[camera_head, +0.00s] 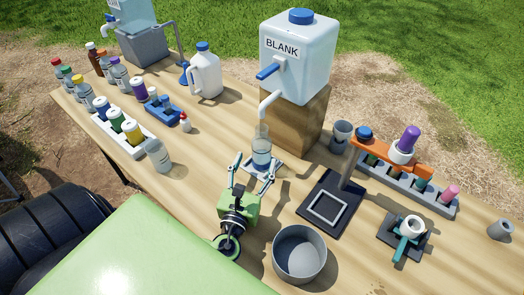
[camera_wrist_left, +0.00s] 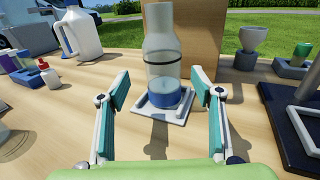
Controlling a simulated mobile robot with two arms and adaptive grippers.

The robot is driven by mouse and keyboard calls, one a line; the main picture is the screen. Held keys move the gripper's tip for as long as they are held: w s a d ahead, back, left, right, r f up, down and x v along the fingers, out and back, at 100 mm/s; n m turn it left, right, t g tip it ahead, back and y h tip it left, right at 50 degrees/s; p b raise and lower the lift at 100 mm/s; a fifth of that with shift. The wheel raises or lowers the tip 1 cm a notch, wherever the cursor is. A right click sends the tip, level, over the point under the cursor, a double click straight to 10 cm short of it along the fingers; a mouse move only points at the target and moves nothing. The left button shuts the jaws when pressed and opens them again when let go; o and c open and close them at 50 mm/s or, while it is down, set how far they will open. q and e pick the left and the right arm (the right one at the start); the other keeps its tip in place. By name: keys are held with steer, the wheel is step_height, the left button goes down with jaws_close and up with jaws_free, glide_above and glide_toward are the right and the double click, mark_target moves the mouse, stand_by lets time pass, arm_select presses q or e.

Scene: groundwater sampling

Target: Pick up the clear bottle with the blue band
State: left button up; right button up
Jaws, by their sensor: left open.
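The clear bottle with the blue band (camera_head: 262,148) stands upright on a small white square pad (camera_head: 275,170), below the spout of the BLANK tank. In the left wrist view the bottle (camera_wrist_left: 164,58) shows a dark ring at mid-height and a blue band near its base, with the pad (camera_wrist_left: 174,118) under it. My left gripper (camera_head: 254,168) is open and empty, just in front of the bottle. In the left wrist view its fingers (camera_wrist_left: 158,85) spread to either side, with the bottle between them in the picture and apart from both. My right gripper is not in view.
The white BLANK tank (camera_head: 305,60) stands on a wooden block (camera_head: 302,120) behind the bottle. A grey bowl (camera_head: 299,254) and a black stand base (camera_head: 315,225) are to the right. Several bottles and a white jug (camera_head: 206,75) are to the left.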

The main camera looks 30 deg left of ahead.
mark_target(262, 148)
arm_select(q)
steer(key=shift+w+a, duration=0.2)
steer(key=shift+w, duration=0.45)
steer(key=x, duration=0.3)
steer(key=b+x, duration=0.1)
steer(key=x, duration=0.1)
steer(key=shift+d+r, duration=0.15)
steer(key=shift+r, duration=0.1)
steer(key=c, duration=1.3)
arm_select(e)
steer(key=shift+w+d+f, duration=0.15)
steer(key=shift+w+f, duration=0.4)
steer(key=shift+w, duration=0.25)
